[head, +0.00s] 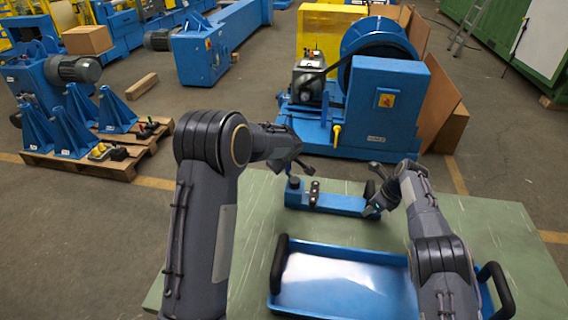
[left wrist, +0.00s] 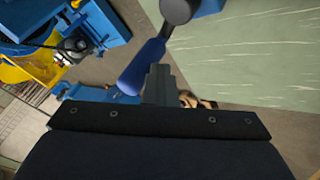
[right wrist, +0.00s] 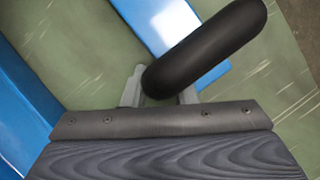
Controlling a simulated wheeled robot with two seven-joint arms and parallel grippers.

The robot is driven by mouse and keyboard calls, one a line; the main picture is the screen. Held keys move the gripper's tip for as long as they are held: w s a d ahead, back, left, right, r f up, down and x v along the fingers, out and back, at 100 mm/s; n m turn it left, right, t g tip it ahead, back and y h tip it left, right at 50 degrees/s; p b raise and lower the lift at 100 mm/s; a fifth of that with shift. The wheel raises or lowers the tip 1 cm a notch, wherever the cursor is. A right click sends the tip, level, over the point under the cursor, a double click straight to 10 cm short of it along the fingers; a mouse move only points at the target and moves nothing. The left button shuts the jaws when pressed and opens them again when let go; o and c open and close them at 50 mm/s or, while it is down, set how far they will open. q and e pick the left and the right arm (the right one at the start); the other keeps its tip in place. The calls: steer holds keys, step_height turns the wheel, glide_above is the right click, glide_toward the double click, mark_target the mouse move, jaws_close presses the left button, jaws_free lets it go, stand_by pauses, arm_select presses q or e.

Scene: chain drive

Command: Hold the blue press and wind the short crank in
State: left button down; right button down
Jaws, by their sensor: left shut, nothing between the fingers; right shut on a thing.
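The blue press (head: 340,203), a long low blue body, lies on the green table, with a short post and dark knob at its left end. My right gripper (head: 374,208) is shut on a black handle (right wrist: 215,45) at the press's right end. My left gripper (head: 292,163) is shut and empty, above and behind the press's left end.
A blue tray (head: 345,252) with black handles stands in front of the press, partly behind my right arm. The green table (head: 512,235) is clear to the right. Large blue machinery (head: 390,105) and a pallet with blue stands (head: 70,165) are on the floor beyond.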

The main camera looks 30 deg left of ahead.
arm_select(q)
steer(key=m+h, duration=0.1)
steer(key=m, duration=0.1)
steer(key=w+m+t+h, duration=0.1)
steer(key=shift+w+d+m, duration=0.1)
steer(key=shift+w+m, duration=0.1)
steer(key=shift+m, duration=0.2)
steer(key=shift+w+d+r+m+h, duration=0.1)
steer(key=shift+w+d+m+h, duration=0.1)
steer(key=shift+m+h, duration=0.35)
steer(key=shift+w+d+m+h, duration=0.1)
steer(key=shift+w+m+h, duration=0.05)
steer(key=shift+m+h, duration=0.4)
steer(key=shift+m, duration=0.6)
